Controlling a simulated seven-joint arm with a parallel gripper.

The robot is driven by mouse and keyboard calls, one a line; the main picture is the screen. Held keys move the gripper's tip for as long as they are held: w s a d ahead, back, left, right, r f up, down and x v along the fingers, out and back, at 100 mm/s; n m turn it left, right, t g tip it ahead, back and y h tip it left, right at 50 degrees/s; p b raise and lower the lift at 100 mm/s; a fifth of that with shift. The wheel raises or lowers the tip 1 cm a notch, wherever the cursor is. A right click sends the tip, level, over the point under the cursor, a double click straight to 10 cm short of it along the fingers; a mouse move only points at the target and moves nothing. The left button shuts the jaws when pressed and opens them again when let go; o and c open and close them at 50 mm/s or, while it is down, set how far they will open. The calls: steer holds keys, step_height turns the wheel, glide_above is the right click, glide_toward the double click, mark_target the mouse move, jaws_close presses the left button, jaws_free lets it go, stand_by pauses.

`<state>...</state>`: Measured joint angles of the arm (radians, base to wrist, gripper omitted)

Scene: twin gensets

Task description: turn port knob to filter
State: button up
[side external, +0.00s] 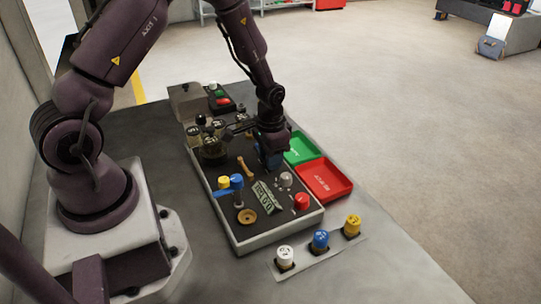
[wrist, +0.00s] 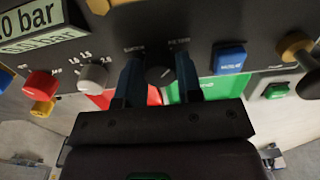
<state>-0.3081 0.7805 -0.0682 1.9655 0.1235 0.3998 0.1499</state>
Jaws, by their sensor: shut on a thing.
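A dark round knob (wrist: 159,75) sits on the black panel in the wrist view. A small label reading FILTER is at its upper right, and another label, hard to read, is at its upper left. My gripper (wrist: 159,82) has one blue finger on each side of this knob and is shut on it. In the side external view my gripper (side external: 270,160) is down at the panel's far right part, beside the green tray, and hides the knob there. The knob's exact pointing direction is hard to make out.
Close by on the panel are a grey knob (wrist: 93,77), a red knob (wrist: 42,84), a blue button (wrist: 230,59) and a tilted display (wrist: 42,25). A green tray (side external: 301,149) and a red tray (side external: 326,180) lie along the panel's right edge.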

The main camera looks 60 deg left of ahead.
mark_target(265, 168)
stand_by(0.4)
steer(key=o, duration=0.9)
steer(key=shift+o, duration=0.2)
step_height(265, 168, up, 13)
steer(key=s+d+r+t, duration=0.2)
steer(key=s+d+r, duration=0.2)
steer(key=s+r, duration=0.4)
steer(key=s+d+r+t, duration=0.3)
steer(key=s+d+r, duration=0.2)
steer(key=s+r, duration=0.3)
steer(key=shift+s+r+t, duration=0.2)
steer(key=shift+r+t, duration=0.1)
steer(key=shift+r, duration=0.4)
